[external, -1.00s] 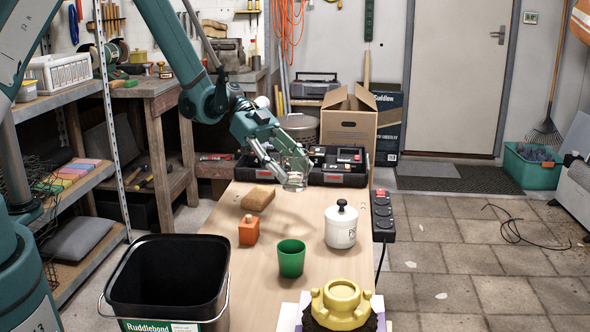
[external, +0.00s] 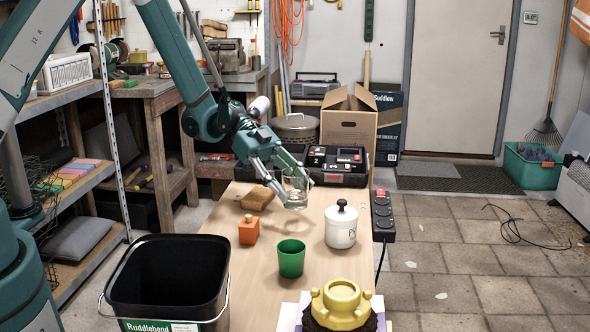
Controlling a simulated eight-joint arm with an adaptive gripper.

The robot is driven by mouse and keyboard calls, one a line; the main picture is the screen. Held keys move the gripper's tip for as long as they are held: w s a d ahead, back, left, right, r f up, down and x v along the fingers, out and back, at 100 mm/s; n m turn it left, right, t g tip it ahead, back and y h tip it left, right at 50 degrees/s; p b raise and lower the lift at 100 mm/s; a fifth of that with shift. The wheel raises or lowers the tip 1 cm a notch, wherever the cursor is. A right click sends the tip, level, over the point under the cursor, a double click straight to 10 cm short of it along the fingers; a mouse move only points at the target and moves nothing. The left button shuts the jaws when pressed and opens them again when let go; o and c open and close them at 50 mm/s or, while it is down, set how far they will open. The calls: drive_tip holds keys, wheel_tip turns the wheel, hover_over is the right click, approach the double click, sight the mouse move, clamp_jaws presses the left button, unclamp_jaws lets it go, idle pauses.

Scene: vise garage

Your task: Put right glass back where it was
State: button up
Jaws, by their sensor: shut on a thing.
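A clear glass (external: 295,186) is held upright above the far part of the wooden table (external: 262,281). My gripper (external: 290,192) is shut on it, with a finger along its side. The glass appears to be raised above the tabletop. A green cup (external: 291,258) stands nearer on the table, below the glass in the picture. No second clear glass can be made out in this view.
A brown sponge-like block (external: 257,198) and an orange block (external: 249,230) lie left of the glass. A white lidded jar (external: 341,225) stands to its right. A black bucket (external: 168,275), a yellow ring-shaped part (external: 341,304) and a power strip (external: 382,216) are nearby.

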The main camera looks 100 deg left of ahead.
sight(291, 203)
drive_tip(key=shift+f, duration=0.45)
drive_tip(key=shift+f+b, duration=0.55)
drive_tip(key=shift+f, duration=1.3)
drive_tip(key=shift+f, duration=0.15)
drive_tip(key=o, duration=1.1)
drive_tip(key=shift+r, duration=0.25)
drive_tip(key=p+v, duration=0.2)
drive_tip(key=v, duration=1)
